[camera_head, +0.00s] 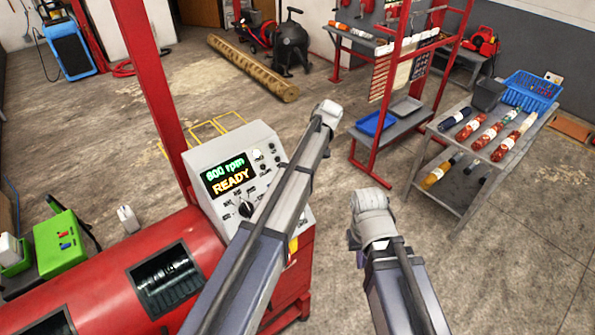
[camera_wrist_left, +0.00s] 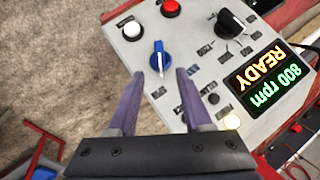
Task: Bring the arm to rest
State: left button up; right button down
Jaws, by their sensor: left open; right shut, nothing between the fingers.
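My left arm reaches across the control panel (camera_head: 215,160) in the camera_head view, and its gripper is hidden behind the arm there. In the left wrist view my left gripper (camera_wrist_left: 160,73) is open, its two purple fingers pointing at the panel. A blue knob (camera_wrist_left: 157,58) shows between and just beyond the fingertips; I cannot tell whether they touch it. My right arm is folded at the lower middle of the camera_head view. Its gripper (camera_head: 354,241) shows only in small part beside the arm and is shut and empty.
The panel's display (camera_head: 229,178) reads 800 rpm READY. A red machine (camera_head: 110,275) fills the lower left. A grey table (camera_head: 462,185) with rolled rugs and a red rack (camera_head: 395,85) stand at the right.

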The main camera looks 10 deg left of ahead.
dwell(0.4)
pick_arm(q)
jog(key=s+d+f+m+h+b, duration=0.1)
jog(key=s+d+f+m+b, duration=0.2)
jog(key=s, duration=0.6)
jog(key=s+d+f+m+t+h+b, duration=0.1)
jog(key=s+d+f+m+b, duration=0.2)
jog(key=s+f+b, duration=0.2)
jog(key=s+d+f+m+t+b, duration=0.1)
jog(key=s+d+f+m+b, duration=0.3)
jog(key=s, duration=0.8)
notch_tip(320, 180, down, 3)
jog(key=shift+s+r+h+b, duration=0.15)
jog(key=shift+s+h+b, duration=0.25)
jog(key=shift+b, duration=0.15)
jog(key=shift+w+r, duration=0.1)
